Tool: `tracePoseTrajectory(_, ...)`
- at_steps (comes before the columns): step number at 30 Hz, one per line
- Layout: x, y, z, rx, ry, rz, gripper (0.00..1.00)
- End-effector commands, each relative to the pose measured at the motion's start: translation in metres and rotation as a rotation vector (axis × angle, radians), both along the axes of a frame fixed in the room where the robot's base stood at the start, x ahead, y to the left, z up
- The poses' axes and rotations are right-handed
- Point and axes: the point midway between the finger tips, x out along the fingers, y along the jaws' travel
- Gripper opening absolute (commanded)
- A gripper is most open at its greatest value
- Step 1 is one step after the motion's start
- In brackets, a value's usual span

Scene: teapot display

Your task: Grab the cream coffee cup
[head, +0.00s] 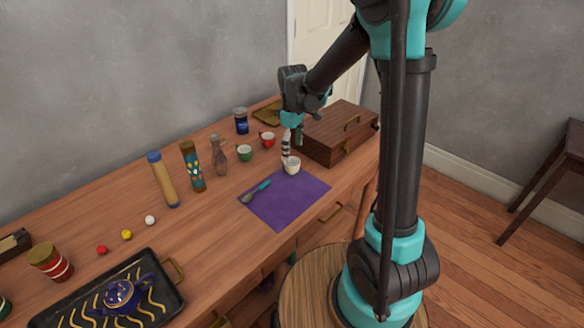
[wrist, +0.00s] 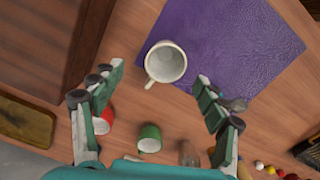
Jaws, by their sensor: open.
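The cream coffee cup (head: 292,167) stands upright at the far edge of the purple mat (head: 280,211). In the wrist view the cream cup (wrist: 166,62) shows its open top, with its handle toward the lower left. My gripper (head: 292,145) is above and beside the cup in the head view. In the wrist view my gripper (wrist: 160,83) is open, with its fingers spread to either side below the cup and nothing held between them. Whether a finger touches the cup cannot be told.
A green cup (head: 244,153) and a red cup (head: 267,139) stand left of the cream cup. A wooden box (head: 337,133) is close on the right. A teal-handled spoon (head: 256,191) lies on the mat. A glass bottle (head: 219,158) stands farther left.

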Motion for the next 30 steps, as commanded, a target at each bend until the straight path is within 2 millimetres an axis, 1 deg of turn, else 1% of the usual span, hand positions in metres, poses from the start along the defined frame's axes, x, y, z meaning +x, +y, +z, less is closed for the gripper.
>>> tracePoseTrajectory(2, 0.000, 0.000, -0.008, 0.000, 0.000, 0.000, 0.74)
tracePoseTrajectory(8, -0.001, 0.001, -0.019, 0.000, 0.000, 0.000, 0.74)
tracePoseTrajectory(15, -0.007, 0.004, -0.052, 0.000, 0.000, -0.001, 0.74)
tracePoseTrajectory(18, -0.007, 0.004, -0.061, 0.000, 0.000, -0.001, 0.74)
tracePoseTrajectory(21, -0.007, 0.003, -0.065, 0.000, 0.000, -0.001, 0.74)
tracePoseTrajectory(27, -0.007, 0.003, -0.065, 0.000, 0.000, 0.000, 0.74)
tracePoseTrajectory(30, -0.007, 0.003, -0.065, 0.000, 0.000, 0.000, 0.61)
